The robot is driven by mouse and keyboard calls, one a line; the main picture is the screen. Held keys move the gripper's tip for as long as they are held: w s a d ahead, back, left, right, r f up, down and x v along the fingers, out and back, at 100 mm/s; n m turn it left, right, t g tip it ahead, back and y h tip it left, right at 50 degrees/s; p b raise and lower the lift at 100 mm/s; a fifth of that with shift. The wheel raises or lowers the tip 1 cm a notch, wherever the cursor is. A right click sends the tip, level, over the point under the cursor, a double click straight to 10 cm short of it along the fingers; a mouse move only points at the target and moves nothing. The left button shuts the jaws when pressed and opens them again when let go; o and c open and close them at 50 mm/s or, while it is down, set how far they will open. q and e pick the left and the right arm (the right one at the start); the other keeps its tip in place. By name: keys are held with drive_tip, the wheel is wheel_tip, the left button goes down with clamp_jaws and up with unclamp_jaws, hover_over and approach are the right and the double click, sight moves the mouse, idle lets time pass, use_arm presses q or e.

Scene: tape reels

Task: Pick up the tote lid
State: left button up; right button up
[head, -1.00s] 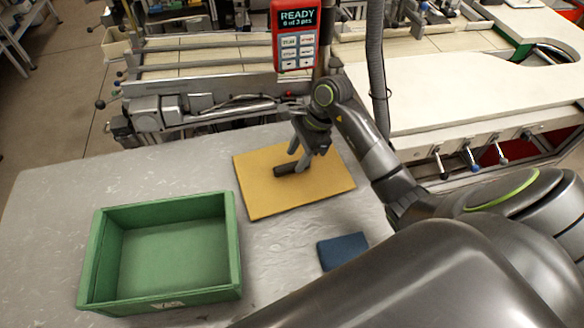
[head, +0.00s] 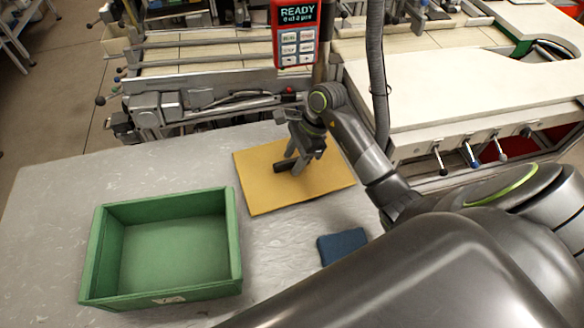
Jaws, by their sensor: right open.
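The tote lid (head: 262,189) is a flat yellow-tan panel lying on the grey table, with a short dark handle (head: 281,167) near its middle. My right gripper (head: 293,163) is over the lid, pointing down, with its fingers open at the handle. One finger covers part of the handle, and I cannot tell whether the fingers touch it. The green tote (head: 239,240) stands open and empty to the left of the lid. My left gripper is not in view.
A dark blue pad (head: 341,246) lies on the table (head: 48,235) in front of the lid, close to my right arm. A red panel with a READY display (head: 296,35) hangs behind the table, before a machine bench. The table's left part is clear.

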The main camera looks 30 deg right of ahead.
drive_tip(key=shift+f, duration=0.1)
idle(0.3)
drive_tip(key=shift+c, duration=0.2)
clamp_jaws()
